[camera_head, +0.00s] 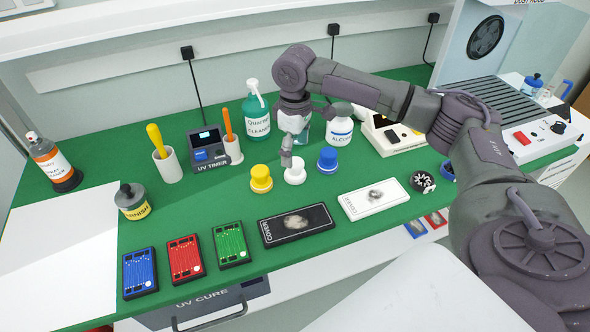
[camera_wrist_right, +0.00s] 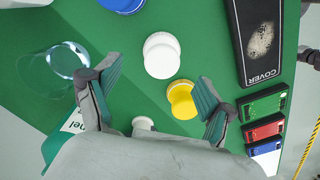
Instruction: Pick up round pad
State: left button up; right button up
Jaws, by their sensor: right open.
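Three round knobbed pieces stand in a row on the green mat: a yellow one (camera_head: 261,178), a white one (camera_head: 295,171) and a blue one (camera_head: 327,160). I cannot tell for certain which is the round pad. My right gripper (camera_head: 292,152) hangs just above the white piece and hides part of its top. In the right wrist view, its fingers (camera_wrist_right: 156,82) are spread apart with nothing held. The white piece (camera_wrist_right: 162,55) lies beyond the fingertips, and the yellow one (camera_wrist_right: 182,98) is beside the right-hand finger. My left gripper is not in view.
A cleaner bottle (camera_head: 257,112) and an alcohol bottle (camera_head: 340,130) stand close behind the pieces. A black cover (camera_head: 268,238) and a white cover (camera_head: 350,206) lie in front. Blue, red and green boards (camera_head: 231,243) lie front left.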

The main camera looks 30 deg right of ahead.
aim_at(295, 162)
jog(key=shift+s+f+p, duration=0.1)
jog(key=shift+f+p, duration=0.25)
jog(key=shift+f, duration=2.75)
jog(key=c, duration=1.2)
jog(key=shift+r, duration=0.5)
jog(key=r, duration=0.3)
jog(key=shift+s+a+r+b, duration=0.1)
jog(key=shift+s+r+b, duration=0.1)
jog(key=shift+r+b, duration=0.1)
jog(key=s+a+r, duration=0.2)
jog(key=s+r, duration=0.4)
jog(key=s, duration=0.5)
jog(key=shift+a+r, duration=0.25)
jog(key=shift+a, duration=0.15)
